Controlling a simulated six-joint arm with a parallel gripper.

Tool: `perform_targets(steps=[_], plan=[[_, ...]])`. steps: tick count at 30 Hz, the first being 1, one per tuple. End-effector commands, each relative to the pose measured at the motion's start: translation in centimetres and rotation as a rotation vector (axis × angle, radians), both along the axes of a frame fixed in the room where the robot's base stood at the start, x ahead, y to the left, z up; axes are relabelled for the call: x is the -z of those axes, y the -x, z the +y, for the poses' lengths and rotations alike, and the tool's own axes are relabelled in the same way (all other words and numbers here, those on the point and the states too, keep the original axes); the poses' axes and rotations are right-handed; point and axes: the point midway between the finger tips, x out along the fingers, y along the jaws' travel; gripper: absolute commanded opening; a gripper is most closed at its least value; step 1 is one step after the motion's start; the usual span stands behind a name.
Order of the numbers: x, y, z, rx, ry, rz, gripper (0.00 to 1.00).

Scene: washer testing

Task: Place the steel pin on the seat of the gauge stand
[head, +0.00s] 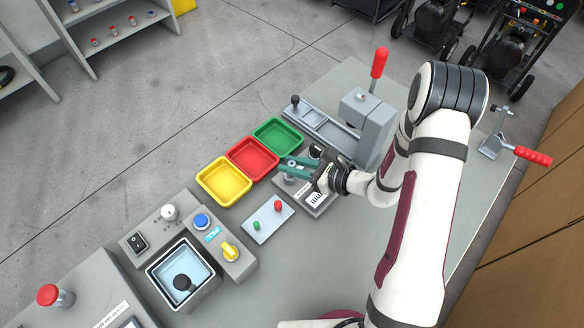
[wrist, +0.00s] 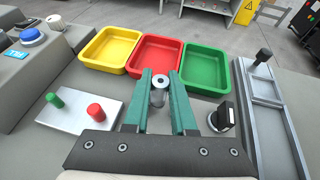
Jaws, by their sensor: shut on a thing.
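My gripper (head: 292,166) has green fingers and is over the grey gauge stand (head: 316,201), close to the coloured trays. In the wrist view my gripper (wrist: 161,82) is shut on the steel pin (wrist: 159,95), a short silver cylinder with a dark-centred round end. The pin is between the fingertips, and its lower part is partly hidden by the fingers. A black-and-silver part (wrist: 223,115) stands just right of the fingers. The seat is not clearly visible, and I cannot tell whether the pin touches it.
Yellow (head: 224,181), red (head: 253,158) and green (head: 278,137) trays lie just beyond. A plate with green and red knobs (head: 268,219) is to the left. A grey press with a red handle (head: 378,64) stands behind on the right.

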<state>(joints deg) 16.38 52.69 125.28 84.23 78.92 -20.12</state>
Motion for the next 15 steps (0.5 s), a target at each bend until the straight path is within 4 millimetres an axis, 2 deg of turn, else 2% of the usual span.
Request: perform_targets(steps=[1,3,15], plan=[[1.0,0.0,0.0,0.001,-0.001,0.004,0.00],[1.8,0.0,0.0,0.001,-0.001,0.002,0.00],[2.5,0.0,0.0,0.000,0.000,0.000,0.00]])
